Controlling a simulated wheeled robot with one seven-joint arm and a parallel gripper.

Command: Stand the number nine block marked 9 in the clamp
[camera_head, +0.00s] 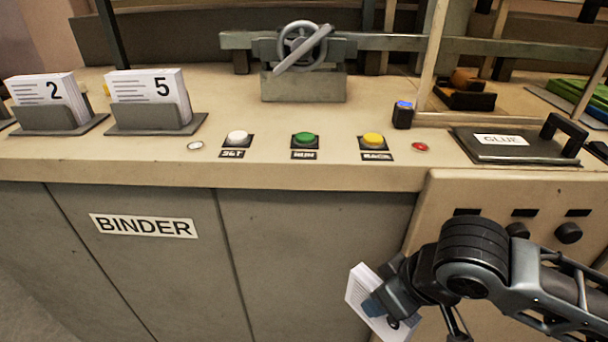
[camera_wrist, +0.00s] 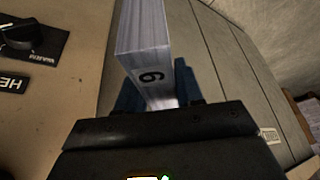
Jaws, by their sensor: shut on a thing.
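My gripper (camera_head: 384,305) is low at the right in the head view, in front of the bench's front panels. It is shut on a white paper block (camera_head: 362,292), which hangs tilted below the benchtop's height. In the wrist view the block (camera_wrist: 144,40) stands between the blue fingers (camera_wrist: 160,92) and shows one dark digit, a 6 or a 9 depending on which way is up. The clamp, apparently the grey device with a handwheel (camera_head: 303,85), is at the back middle of the bench. Its inner opening is hard to make out.
White (camera_head: 237,137), green (camera_head: 305,138) and yellow (camera_head: 373,139) buttons line the front edge. A glue box (camera_head: 510,146) is at the right. The benchtop before the clamp is clear.

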